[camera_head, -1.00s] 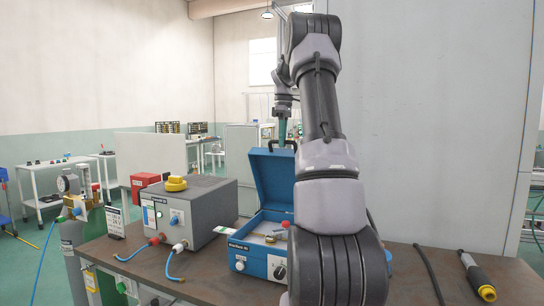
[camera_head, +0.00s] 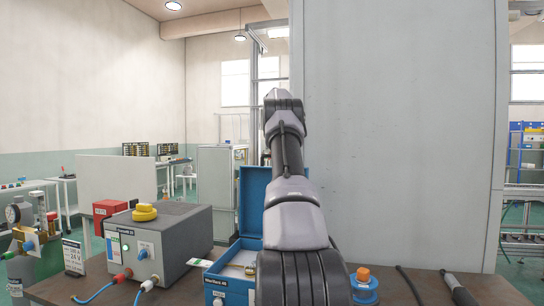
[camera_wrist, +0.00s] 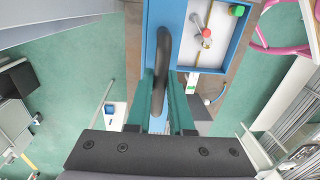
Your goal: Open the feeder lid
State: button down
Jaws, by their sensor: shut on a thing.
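The feeder is a blue box (camera_head: 216,288) on the bench in the head view, partly hidden by my arm. Its blue lid (camera_head: 252,200) stands upright at the back of the box. In the wrist view the lid's blue edge (camera_wrist: 156,16) runs towards my gripper, with the white feeder interior (camera_wrist: 192,52) to its right. My gripper (camera_wrist: 160,84) has its teal fingers shut on the curved black lid handle (camera_wrist: 163,45). In the head view my gripper is hidden behind my arm.
An orange-capped blue item (camera_head: 363,285) lies right of my arm. A tall pale panel (camera_head: 400,130) rises behind the bench. Small parts, including a red cap (camera_wrist: 207,33), lie inside the feeder.

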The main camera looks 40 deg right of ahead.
jog(key=shift+w+d+f, duration=0.15)
jog(key=shift+w+d, duration=0.1)
jog(key=shift+d, duration=0.1)
jog(key=c, duration=0.8)
grip_release()
jog(key=shift+a, duration=0.15)
